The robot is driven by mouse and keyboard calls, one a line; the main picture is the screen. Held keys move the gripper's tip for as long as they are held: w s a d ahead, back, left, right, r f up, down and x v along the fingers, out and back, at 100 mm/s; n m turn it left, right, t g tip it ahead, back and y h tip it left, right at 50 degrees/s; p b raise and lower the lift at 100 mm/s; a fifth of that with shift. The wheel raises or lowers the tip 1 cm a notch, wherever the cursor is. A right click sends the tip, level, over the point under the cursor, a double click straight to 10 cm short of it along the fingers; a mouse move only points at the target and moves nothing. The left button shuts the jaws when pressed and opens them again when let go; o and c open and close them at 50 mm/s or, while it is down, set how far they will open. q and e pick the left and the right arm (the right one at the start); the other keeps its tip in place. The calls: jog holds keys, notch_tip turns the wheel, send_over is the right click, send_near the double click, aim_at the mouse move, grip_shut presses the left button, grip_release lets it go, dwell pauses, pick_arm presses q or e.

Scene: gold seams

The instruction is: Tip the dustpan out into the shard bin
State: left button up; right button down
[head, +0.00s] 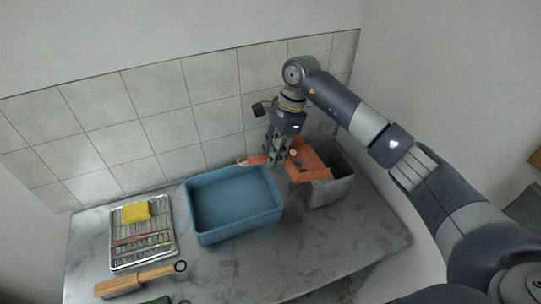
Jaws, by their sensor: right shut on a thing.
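An orange dustpan (311,164) is held above the left part of a grey, open-topped bin (333,192) at the back right of the counter. My right gripper (276,157) is shut on the dustpan's handle, which sticks out to the left over the back right of the blue basin. The pan looks tilted. A few small pale and blue bits show at its left side; I cannot tell whether they are shards. The dustpan hides part of the bin's opening, and the bin's contents cannot be seen. My left gripper is not in view.
A blue basin (201,234) stands left of the bin. A metal tray (118,264) with a yellow sponge (135,212) and thin sticks lies farther left. A wooden-handled tool (135,281) lies at the front left. The counter (330,246) is clear at front right; a tiled wall (155,91) stands behind.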

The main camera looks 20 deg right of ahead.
jog(key=shift+d+r+y, duration=0.4)
jog(key=shift+r+y, duration=0.1)
jog(key=shift+r, duration=0.25)
jog(key=shift+w+d+y, duration=0.1)
jog(key=shift+d+y, duration=0.2)
jog(key=w+d+r+g+y+b, duration=0.1)
jog(key=d+r+y+b, duration=0.5)
jog(key=d+y+b, duration=0.1)
jog(key=shift+d+b, duration=0.85)
jog(key=shift+d, duration=0.05)
